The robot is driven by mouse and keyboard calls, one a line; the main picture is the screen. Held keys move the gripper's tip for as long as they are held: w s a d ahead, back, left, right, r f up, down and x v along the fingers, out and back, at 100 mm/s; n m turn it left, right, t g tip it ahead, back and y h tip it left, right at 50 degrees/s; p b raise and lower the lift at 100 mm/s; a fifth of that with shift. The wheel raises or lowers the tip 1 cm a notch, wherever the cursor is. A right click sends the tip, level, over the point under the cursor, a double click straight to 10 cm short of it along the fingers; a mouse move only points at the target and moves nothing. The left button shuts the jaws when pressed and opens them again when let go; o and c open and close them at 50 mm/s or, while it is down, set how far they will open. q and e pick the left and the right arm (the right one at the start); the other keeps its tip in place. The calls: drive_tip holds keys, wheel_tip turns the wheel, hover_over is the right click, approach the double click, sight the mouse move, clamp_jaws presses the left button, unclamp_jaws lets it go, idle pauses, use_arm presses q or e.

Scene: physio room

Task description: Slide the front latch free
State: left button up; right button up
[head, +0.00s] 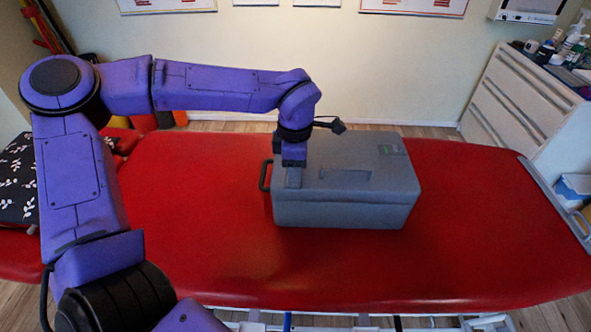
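A grey case (345,205) with a closed lid lies on the red padded treatment table (200,240). Its lid has a recessed grip (345,174) and a small green mark near the back right. A black handle (264,175) sticks out on its left side. My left gripper (294,178) points down over the left part of the lid, near the front edge. Its fingertips are too small and dark to tell whether they are open or touching the case. I cannot make out a front latch. My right gripper is not in view.
A white drawer cabinet (515,105) with bottles on top stands at the right. A patterned dark cushion (18,180) lies at the left. The red table is bare to the right of the case and in front of it. A wall is behind.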

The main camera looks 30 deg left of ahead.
use_arm(q)
drive_tip(key=shift+s+f, duration=0.1)
drive_tip(key=shift+s, duration=0.05)
clamp_jaws()
drive_tip(key=shift+w+a+r+p, duration=0.15)
drive_tip(key=shift+w+r+p, duration=0.15)
drive_tip(key=shift+p, duration=0.2)
drive_tip(key=shift+w+a+p, duration=0.3)
drive_tip(key=shift+w+p, duration=0.15)
drive_tip(key=shift+w, duration=0.05)
drive_tip(key=shift+w+a+p, duration=0.25)
drive_tip(key=shift+w+p, duration=0.15)
drive_tip(key=shift+w, duration=0.05)
drive_tip(key=shift+w+f, duration=0.1)
drive_tip(key=shift+f, duration=0.15)
unclamp_jaws()
